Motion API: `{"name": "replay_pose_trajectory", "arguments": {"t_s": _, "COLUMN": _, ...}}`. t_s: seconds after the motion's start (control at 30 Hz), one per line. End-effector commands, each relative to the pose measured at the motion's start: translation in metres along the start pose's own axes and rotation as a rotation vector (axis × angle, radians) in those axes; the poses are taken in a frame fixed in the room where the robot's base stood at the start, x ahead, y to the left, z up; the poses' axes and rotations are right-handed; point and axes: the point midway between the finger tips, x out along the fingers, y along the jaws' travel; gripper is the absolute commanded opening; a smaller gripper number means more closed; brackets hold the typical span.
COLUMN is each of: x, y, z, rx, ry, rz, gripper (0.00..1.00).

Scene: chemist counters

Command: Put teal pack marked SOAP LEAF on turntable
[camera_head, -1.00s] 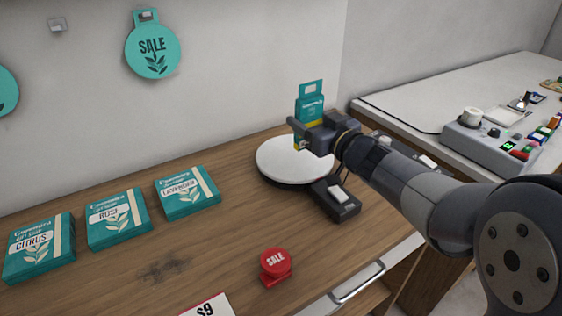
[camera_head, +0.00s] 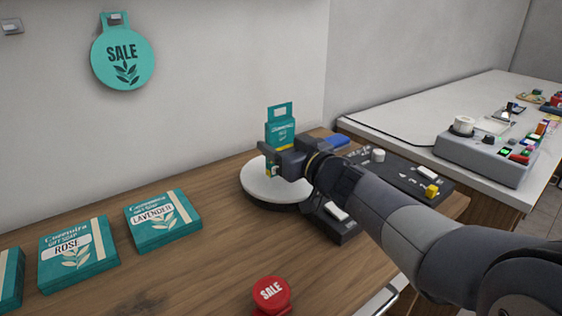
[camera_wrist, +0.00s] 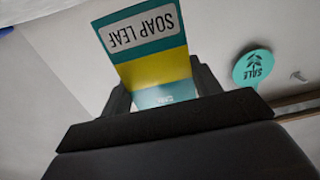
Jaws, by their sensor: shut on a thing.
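The teal pack (camera_head: 281,127) has a hang-tab with a hole at its top and a yellow band. In the wrist view the pack (camera_wrist: 145,50) shows a white label reading SOAP LEAF upside down. My gripper (camera_head: 272,158) is shut on it; in the wrist view the dark fingers stand on both sides of the pack. The round white turntable (camera_head: 270,187) is on the wooden counter, below my gripper in the head view. My gripper hides the pack's lower part, so I cannot tell whether it touches the turntable.
Teal soap boxes marked ROSE (camera_head: 77,255) and LAVENDER (camera_head: 162,219) lie left of the turntable. A red SALE button (camera_head: 271,292) stands in front. A teal SALE sign (camera_head: 123,57) hangs on the wall.

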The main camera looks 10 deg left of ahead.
Motion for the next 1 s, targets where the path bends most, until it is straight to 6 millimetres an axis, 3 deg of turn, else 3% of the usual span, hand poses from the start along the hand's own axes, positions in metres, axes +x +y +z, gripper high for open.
{"name": "replay_pose_trajectory", "arguments": {"t_s": 0.03, "x": 0.0, "y": 0.0, "z": 0.016, "rx": 0.002, "ry": -0.003, "rz": -0.001, "gripper": 0.37}}
{"name": "replay_pose_trajectory", "arguments": {"t_s": 0.1, "x": 0.0, "y": 0.0, "z": 0.024, "rx": 0.002, "ry": -0.001, "rz": -0.001, "gripper": 0.37}}
{"name": "replay_pose_trajectory", "arguments": {"t_s": 0.53, "x": 0.0, "y": 0.0, "z": 0.029, "rx": 0.0, "ry": 0.0, "rz": -0.001, "gripper": 0.37}}
{"name": "replay_pose_trajectory", "arguments": {"t_s": 0.57, "x": 0.0, "y": 0.0, "z": 0.028, "rx": 0.0, "ry": 0.001, "rz": -0.001, "gripper": 0.62}}
{"name": "replay_pose_trajectory", "arguments": {"t_s": 0.6, "x": 0.0, "y": 0.0, "z": 0.028, "rx": 0.0, "ry": 0.0, "rz": -0.001, "gripper": 0.65}}
{"name": "replay_pose_trajectory", "arguments": {"t_s": 0.8, "x": 0.0, "y": 0.0, "z": 0.028, "rx": 0.0, "ry": 0.0, "rz": -0.001, "gripper": 0.81}}
{"name": "replay_pose_trajectory", "arguments": {"t_s": 1.0, "x": 0.0, "y": 0.0, "z": 0.027, "rx": 0.0, "ry": 0.0, "rz": -0.001, "gripper": 0.81}}
